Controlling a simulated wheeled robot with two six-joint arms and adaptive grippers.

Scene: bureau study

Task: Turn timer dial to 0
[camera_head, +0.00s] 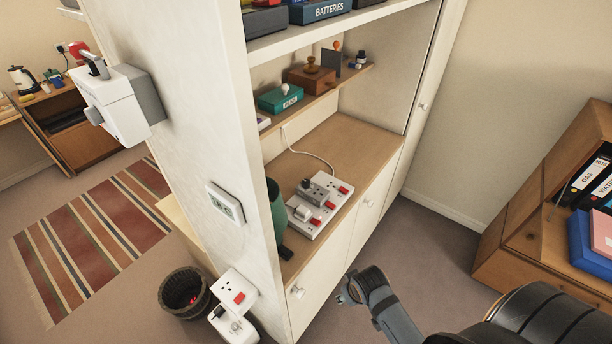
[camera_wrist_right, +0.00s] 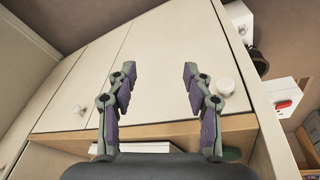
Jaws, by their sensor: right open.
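I see two candidates for the timer, and cannot tell which is meant. A white box (camera_head: 122,105) on the wall end at upper left has a round grey knob (camera_head: 94,116) on its face. A white unit with a small grey knob (camera_head: 235,326) sits at the wall socket (camera_head: 233,293) at the bottom. No dial markings are readable. My right gripper (camera_head: 349,290) is low in front of the cabinet, apart from both. In the right wrist view its fingers (camera_wrist_right: 158,90) are spread and empty, facing the cabinet doors. My left gripper is not in view.
A cabinet (camera_head: 325,290) with white knobs holds a power strip (camera_head: 318,205) and a green vase (camera_head: 277,208). A thermostat-like display (camera_head: 225,204) is on its end wall. A basket (camera_head: 184,292) stands on the floor. A wooden shelf unit (camera_head: 540,215) is at right.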

